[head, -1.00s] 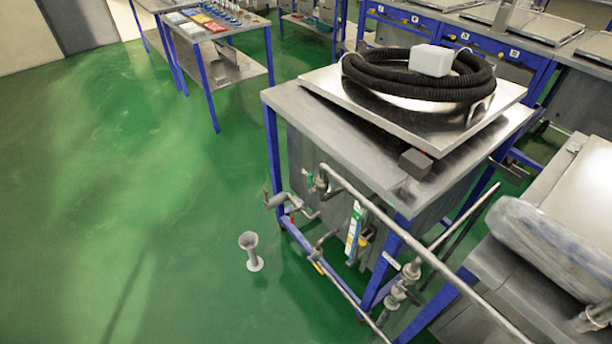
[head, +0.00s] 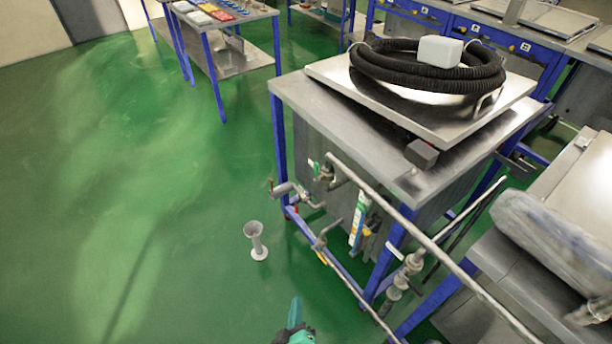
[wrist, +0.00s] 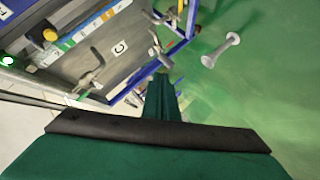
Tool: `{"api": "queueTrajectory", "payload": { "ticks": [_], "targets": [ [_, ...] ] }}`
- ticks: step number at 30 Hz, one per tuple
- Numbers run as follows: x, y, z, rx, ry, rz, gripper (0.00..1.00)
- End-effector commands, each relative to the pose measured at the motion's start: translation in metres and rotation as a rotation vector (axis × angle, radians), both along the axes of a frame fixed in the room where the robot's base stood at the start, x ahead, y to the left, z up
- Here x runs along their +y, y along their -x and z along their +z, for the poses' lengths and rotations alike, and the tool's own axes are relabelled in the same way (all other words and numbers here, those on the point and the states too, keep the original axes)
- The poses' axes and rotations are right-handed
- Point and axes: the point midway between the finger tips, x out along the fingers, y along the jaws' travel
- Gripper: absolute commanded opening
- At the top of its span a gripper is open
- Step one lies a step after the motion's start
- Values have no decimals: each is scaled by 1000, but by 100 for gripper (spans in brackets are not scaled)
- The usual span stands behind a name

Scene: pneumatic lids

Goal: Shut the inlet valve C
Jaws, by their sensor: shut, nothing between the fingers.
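In the wrist view a white label with the letter C (wrist: 119,48) is on the grey cabinet side. Grey metal valve fittings sit on either side of it, one to the left and below (wrist: 88,80) and one to the right (wrist: 156,54). I cannot tell which is inlet valve C. In the head view, valve fittings on the bench's left side include one at the upper left (head: 285,190) and a lower one (head: 320,240). My gripper (head: 294,312) shows at the bottom edge, green, below and apart from these fittings. In the wrist view its fingers (wrist: 161,97) are shut and empty.
A blue-framed bench (head: 300,95) carries a black coiled hose (head: 430,75) and a white box (head: 440,50). A long metal pipe (head: 400,222) runs along its side. A white flared stand (head: 256,240) is on the green floor. The floor at left is clear.

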Motion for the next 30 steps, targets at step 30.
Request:
{"api": "queueTrajectory", "payload": {
  "ticks": [30],
  "targets": [
    [52,-308,212,-126,829,-357,0]
  ]
}}
